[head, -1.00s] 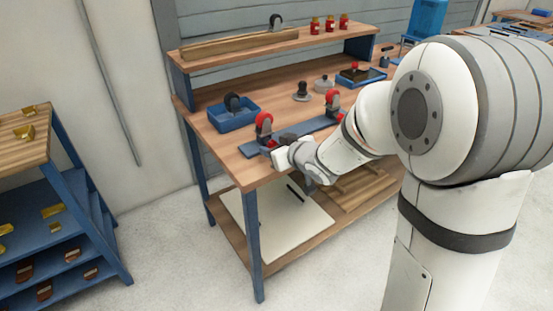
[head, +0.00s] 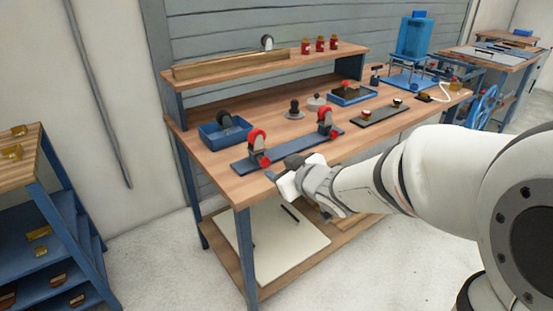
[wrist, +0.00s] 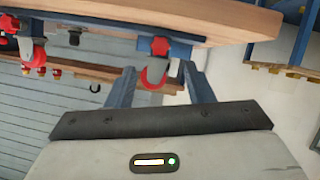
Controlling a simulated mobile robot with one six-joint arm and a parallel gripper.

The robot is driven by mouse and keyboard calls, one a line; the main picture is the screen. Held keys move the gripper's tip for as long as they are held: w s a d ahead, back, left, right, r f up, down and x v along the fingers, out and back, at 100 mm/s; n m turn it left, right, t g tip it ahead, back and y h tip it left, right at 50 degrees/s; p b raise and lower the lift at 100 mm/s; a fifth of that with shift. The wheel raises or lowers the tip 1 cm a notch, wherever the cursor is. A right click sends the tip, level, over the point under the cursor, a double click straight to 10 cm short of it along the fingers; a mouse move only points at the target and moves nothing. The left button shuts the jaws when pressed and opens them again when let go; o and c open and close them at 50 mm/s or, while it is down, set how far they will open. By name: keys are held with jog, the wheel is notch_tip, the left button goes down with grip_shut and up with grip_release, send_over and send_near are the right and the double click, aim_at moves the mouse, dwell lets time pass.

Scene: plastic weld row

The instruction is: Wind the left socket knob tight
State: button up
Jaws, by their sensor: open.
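A blue rail (head: 290,150) lies on the wooden workbench and carries two upright castors with red wheels. The left socket knob (head: 265,161) is a small red knob on the front of the left socket. In the wrist view, which looks upside down, this red star-shaped knob (wrist: 160,45) shows ahead, between the finger lines. The left castor's red wheel (wrist: 154,77) hangs below it there. My gripper (head: 282,168) is at the bench's front edge, just right of the left socket.
The right castor (head: 325,122) stands at the rail's far end. A blue bin (head: 224,132) with a dark-wheeled castor is behind the left one. The bench's front edge (head: 250,197) is close to my gripper. A shelf (head: 270,62) stands at the back.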

jog(key=d+m+g+y+p, duration=0.1)
jog(key=m+p, duration=0.1)
jog(key=p, duration=0.4)
jog(key=w+d+m+g+y+p, duration=0.1)
jog(key=m+y+p, duration=0.1)
jog(key=p, duration=0.4)
jog(key=d+m+y+p, duration=0.1)
jog(key=m+p, duration=0.3)
jog(key=p, duration=0.2)
jog(key=shift+w+f+g+y, duration=0.2)
jog(key=shift+f+g+y, duration=0.2)
